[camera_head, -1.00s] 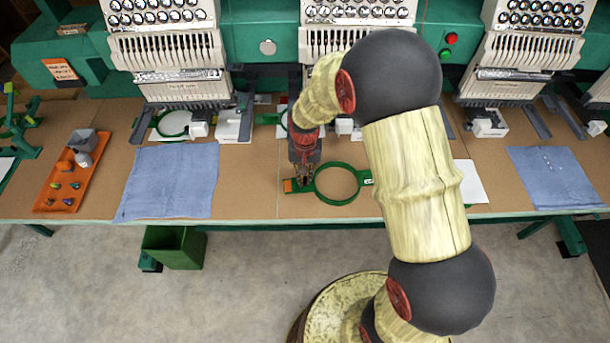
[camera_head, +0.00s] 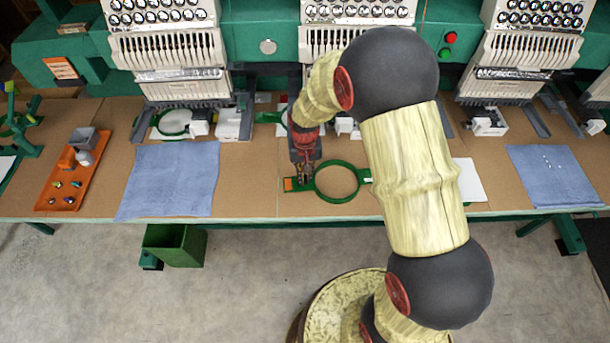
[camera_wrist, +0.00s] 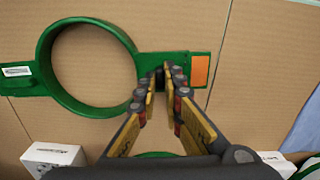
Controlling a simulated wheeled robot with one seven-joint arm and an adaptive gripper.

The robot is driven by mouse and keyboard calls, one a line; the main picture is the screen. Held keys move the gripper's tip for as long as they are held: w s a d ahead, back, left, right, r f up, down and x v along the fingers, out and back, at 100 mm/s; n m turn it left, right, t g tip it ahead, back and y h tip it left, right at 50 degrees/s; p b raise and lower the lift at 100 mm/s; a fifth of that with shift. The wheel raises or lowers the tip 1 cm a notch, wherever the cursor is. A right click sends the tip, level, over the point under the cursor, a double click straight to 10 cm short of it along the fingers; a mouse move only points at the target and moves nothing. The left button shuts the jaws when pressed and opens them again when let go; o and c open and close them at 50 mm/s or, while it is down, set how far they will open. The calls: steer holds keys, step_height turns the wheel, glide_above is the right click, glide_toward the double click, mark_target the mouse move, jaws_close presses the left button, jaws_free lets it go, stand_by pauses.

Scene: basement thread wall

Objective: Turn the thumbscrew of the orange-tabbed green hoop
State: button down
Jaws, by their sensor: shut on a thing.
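The green hoop (camera_head: 321,193) lies flat on the tan table near its front edge. Its orange tab (camera_head: 289,184) is at the left end in the head view. In the wrist view the hoop ring (camera_wrist: 47,72) is at the left and the orange tab (camera_wrist: 199,70) at the right. My gripper (camera_head: 305,182) points down at the bar between ring and tab. In the wrist view my gripper (camera_wrist: 160,82) has its fingertips close together on either side of the thumbscrew, which they mostly hide. It is shut on the thumbscrew.
A blue cloth (camera_head: 170,180) and an orange tray (camera_head: 72,172) with small items lie to the left. Embroidery machines (camera_head: 170,50) line the back. A white sheet (camera_head: 470,180) and another blue cloth (camera_head: 555,178) lie to the right. Bare table (camera_head: 250,185) lies left of the hoop.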

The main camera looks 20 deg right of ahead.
mark_target(305, 178)
stand_by(0.9)
steer(key=c, duration=1.9)
jaws_free()
step_height(305, 178, up, 12)
